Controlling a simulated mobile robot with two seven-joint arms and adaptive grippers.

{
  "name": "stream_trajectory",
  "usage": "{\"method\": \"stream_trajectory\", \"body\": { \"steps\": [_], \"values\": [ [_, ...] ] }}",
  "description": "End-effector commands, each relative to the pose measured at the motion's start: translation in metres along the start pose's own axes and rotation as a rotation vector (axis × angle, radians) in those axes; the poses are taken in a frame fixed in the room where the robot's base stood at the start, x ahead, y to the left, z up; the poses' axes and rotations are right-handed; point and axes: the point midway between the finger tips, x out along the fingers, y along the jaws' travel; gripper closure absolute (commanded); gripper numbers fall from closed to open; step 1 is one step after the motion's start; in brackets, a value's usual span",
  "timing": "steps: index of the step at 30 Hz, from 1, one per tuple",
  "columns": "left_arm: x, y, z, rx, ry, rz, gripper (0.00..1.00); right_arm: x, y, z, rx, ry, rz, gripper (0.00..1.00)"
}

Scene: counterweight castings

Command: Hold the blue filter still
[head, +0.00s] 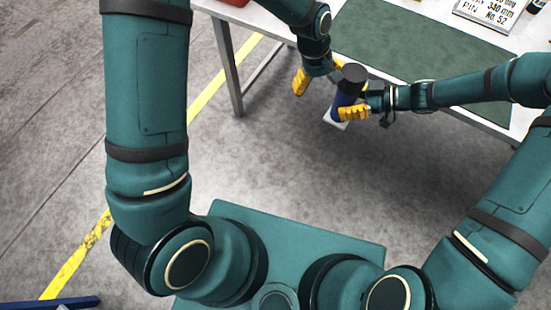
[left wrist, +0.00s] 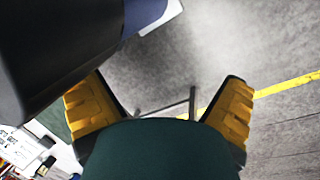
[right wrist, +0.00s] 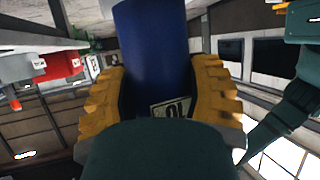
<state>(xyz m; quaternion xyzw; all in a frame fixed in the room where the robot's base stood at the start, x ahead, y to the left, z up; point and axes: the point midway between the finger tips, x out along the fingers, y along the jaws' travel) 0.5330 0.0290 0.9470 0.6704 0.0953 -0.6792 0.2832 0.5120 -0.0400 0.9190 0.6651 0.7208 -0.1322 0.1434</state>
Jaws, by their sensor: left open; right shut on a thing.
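The blue filter (head: 339,103) is a dark blue cylinder with a black cap and a white end, held in the air, tilted, in front of the table. My right gripper (head: 352,112) is shut on it. In the right wrist view the blue body (right wrist: 152,45) sits between both yellow fingers, with a pale label partly hidden. My left gripper (head: 318,76) is open beside the cap, to its left.
The white-topped table (head: 262,17) stands behind, with a green mat (head: 400,42) on it. The grey floor between my base and the table is clear and carries a yellow line (head: 212,100).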

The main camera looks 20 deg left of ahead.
Motion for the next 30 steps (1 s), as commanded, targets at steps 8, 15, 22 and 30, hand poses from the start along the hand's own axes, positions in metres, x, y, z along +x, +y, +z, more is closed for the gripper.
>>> {"method": "stream_trajectory", "body": {
  "steps": [8,15,22,30],
  "values": [
    [0.086,-0.095,0.020,0.182,0.021,0.100,0.00,0.000,0.000,-0.001,-0.001,0.002,0.000,1.00],
    [0.119,-0.164,0.079,0.328,0.038,0.113,0.00,0.000,0.000,-0.001,-0.001,0.002,0.000,1.00],
    [0.124,-0.190,0.103,0.395,0.057,0.108,0.00,0.000,0.000,-0.001,-0.001,0.002,0.000,1.00],
    [0.124,-0.192,0.105,0.401,0.059,0.107,0.00,0.000,0.000,-0.001,-0.001,0.002,0.000,1.00]
  ]
}}
